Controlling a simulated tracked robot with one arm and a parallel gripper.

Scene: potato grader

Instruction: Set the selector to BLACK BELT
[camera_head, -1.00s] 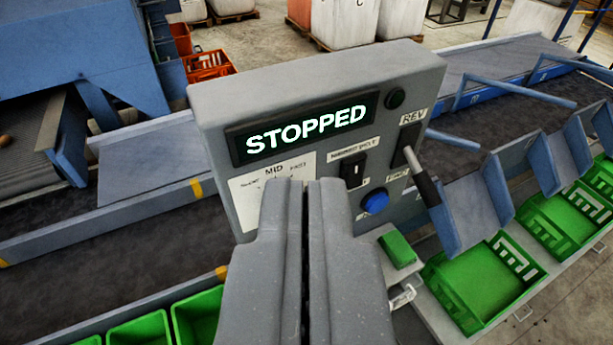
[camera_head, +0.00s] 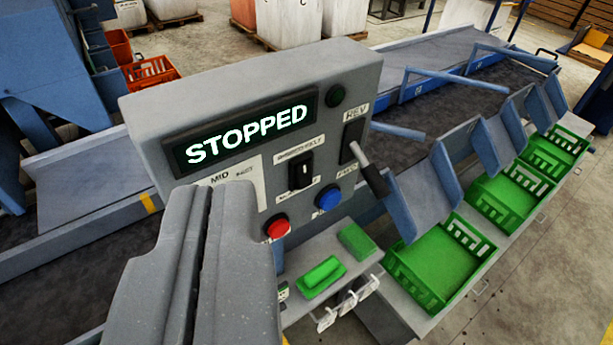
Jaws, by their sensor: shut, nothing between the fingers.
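The grey control panel (camera_head: 360,70) stands in the middle, with a lit display (camera_head: 245,138) reading STOPPED. The selector (camera_head: 300,171) is a small black switch with a light mark, below the display, with small labels above and below it. The label above seems to end in BELT; the rest is too blurred to read. My gripper (camera_head: 200,200) is shut and empty, in front of the panel's lower left, left of the selector and apart from it in the picture. It hides the panel's lower left part.
A red button (camera_head: 278,227) and a blue button (camera_head: 328,199) sit below the selector. A black lever (camera_head: 369,170) marked REV and FWD juts out at right. Green objects (camera_head: 323,277) lie on a shelf below. Green crates (camera_head: 440,262) line the right.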

